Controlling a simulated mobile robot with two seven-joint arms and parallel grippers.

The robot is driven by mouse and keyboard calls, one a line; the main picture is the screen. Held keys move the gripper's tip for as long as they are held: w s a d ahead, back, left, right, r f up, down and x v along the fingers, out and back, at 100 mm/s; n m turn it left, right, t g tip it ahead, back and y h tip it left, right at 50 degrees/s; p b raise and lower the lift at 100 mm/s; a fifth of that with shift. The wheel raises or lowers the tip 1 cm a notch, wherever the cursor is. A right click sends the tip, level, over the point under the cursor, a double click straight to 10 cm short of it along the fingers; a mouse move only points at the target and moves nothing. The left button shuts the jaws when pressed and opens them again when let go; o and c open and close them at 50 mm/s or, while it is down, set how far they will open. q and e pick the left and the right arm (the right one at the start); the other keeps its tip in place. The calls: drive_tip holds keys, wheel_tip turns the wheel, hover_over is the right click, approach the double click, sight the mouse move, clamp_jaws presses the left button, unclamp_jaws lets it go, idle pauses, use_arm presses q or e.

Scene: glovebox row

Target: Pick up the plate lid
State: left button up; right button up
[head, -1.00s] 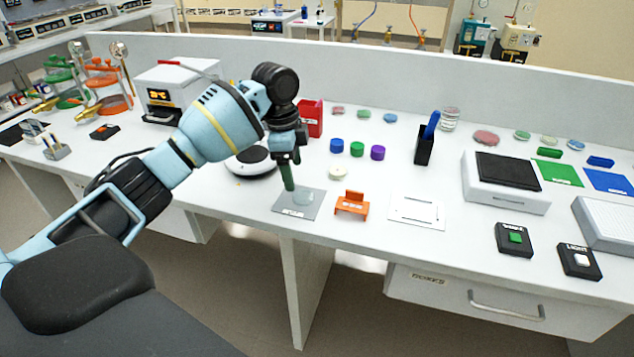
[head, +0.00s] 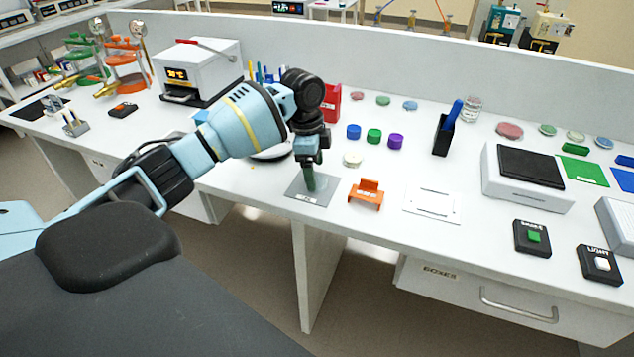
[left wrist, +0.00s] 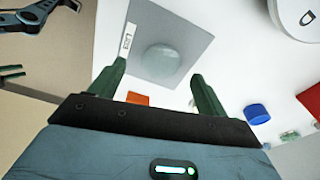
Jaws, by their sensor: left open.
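The plate lid (left wrist: 163,61) is a clear round disc lying on a grey square mat (left wrist: 190,30) with a white label strip. In the head view the mat (head: 322,198) lies near the front edge of the bench, and my gripper hides most or all of the lid. My left gripper (head: 310,188) points down above the mat. In the left wrist view its two green fingers (left wrist: 158,84) are apart, with nothing between them, and the lid shows beyond the fingertips. I cannot tell the exact height of the tips. My right gripper is not in view.
An orange stand (head: 367,193) and a white frame plate (head: 433,205) lie right of the mat. Blue (head: 354,131), green (head: 374,136) and purple (head: 396,141) caps and a cream disc (head: 352,160) sit behind. A round white device (left wrist: 297,17) is close by.

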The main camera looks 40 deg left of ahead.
use_arm(q)
drive_tip(key=shift+w+d+f, duration=0.15)
drive_tip(key=shift+f, duration=1.15)
drive_tip(key=shift+c, duration=0.5)
drive_tip(key=c, duration=0.9)
drive_tip(key=shift+r, duration=0.1)
drive_tip(key=shift+c, duration=0.2)
